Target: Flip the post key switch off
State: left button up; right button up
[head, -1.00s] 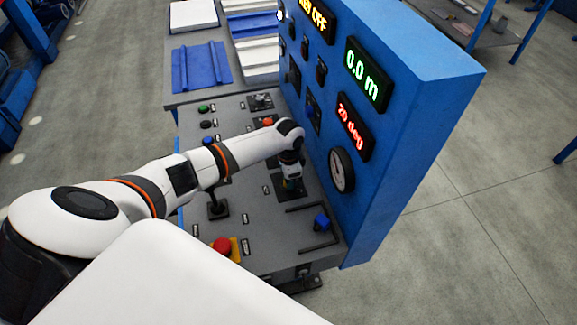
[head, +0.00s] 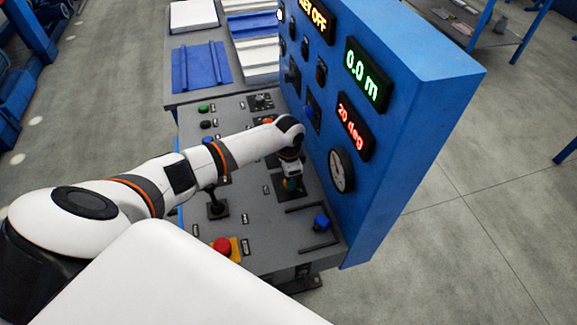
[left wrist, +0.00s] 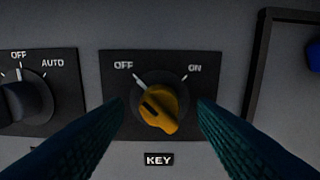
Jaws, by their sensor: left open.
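The key switch (left wrist: 160,104) has a yellow knob on a black plate with OFF at upper left, ON at upper right and a KEY label below. The knob is slanted from upper left to lower right, its upper-left end towards the OFF mark. My left gripper (head: 291,188) points down over the console in the head view and hides the knob there. In the left wrist view its two teal fingers (left wrist: 160,125) are open, one on each side of the knob, with visible gaps. My right gripper is not in view.
An OFF/AUTO selector (left wrist: 25,100) is left of the key switch. The blue upright panel (head: 400,130) stands close right of my gripper. A joystick (head: 217,205), a red emergency button (head: 222,246) and a blue knob (head: 321,222) with a black guard are on the console.

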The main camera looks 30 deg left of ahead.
pick_arm(q)
notch_tip(320, 180, up, 11)
jog(key=shift+b, duration=0.35)
jog(key=shift+f, duration=0.1)
dwell(0.3)
